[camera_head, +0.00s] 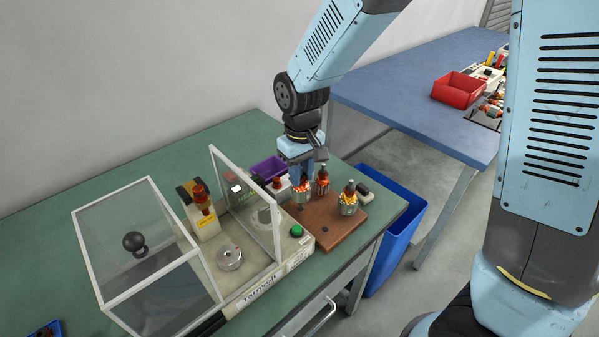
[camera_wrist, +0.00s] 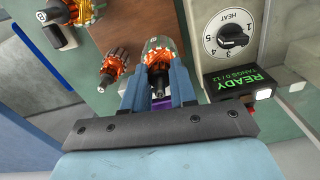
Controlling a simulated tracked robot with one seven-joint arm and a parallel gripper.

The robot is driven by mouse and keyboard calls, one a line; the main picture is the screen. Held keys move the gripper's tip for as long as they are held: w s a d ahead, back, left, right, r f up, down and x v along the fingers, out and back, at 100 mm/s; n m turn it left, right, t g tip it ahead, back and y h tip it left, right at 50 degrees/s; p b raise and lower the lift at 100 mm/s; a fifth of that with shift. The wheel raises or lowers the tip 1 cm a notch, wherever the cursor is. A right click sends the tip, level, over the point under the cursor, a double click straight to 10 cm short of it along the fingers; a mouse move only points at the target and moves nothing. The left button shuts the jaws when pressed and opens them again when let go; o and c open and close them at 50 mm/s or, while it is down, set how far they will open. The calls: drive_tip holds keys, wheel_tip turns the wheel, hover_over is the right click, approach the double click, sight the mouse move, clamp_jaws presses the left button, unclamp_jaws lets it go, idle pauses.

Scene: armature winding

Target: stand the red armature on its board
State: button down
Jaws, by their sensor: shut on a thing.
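My gripper (camera_head: 303,176) points down over the left back part of the brown board (camera_head: 333,238). It is shut on the shaft of an armature (camera_head: 302,195) with orange-red windings and a silver core. In the wrist view the fingers (camera_wrist: 160,92) close on the shaft, and the armature's core and windings (camera_wrist: 161,52) show beyond them. The armature looks upright over the board; whether its lower end touches the board I cannot tell. A smaller armature (camera_head: 322,184) and a larger one (camera_head: 348,204) stand on the board to the right, close by.
A machine with a clear guard panel (camera_head: 245,205) and green button (camera_head: 296,230) is just left of the board. A purple bin (camera_head: 268,169) lies behind. The heat dial (camera_wrist: 232,35) and READY display (camera_wrist: 240,88) are close to the fingers. A blue bin (camera_head: 400,240) stands off the table's right edge.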

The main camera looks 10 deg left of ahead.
drive_tip(key=shift+f, duration=1.45)
idle(0.3)
drive_tip(key=c, duration=0.8)
unclamp_jaws()
drive_tip(key=shift+r, duration=2.3)
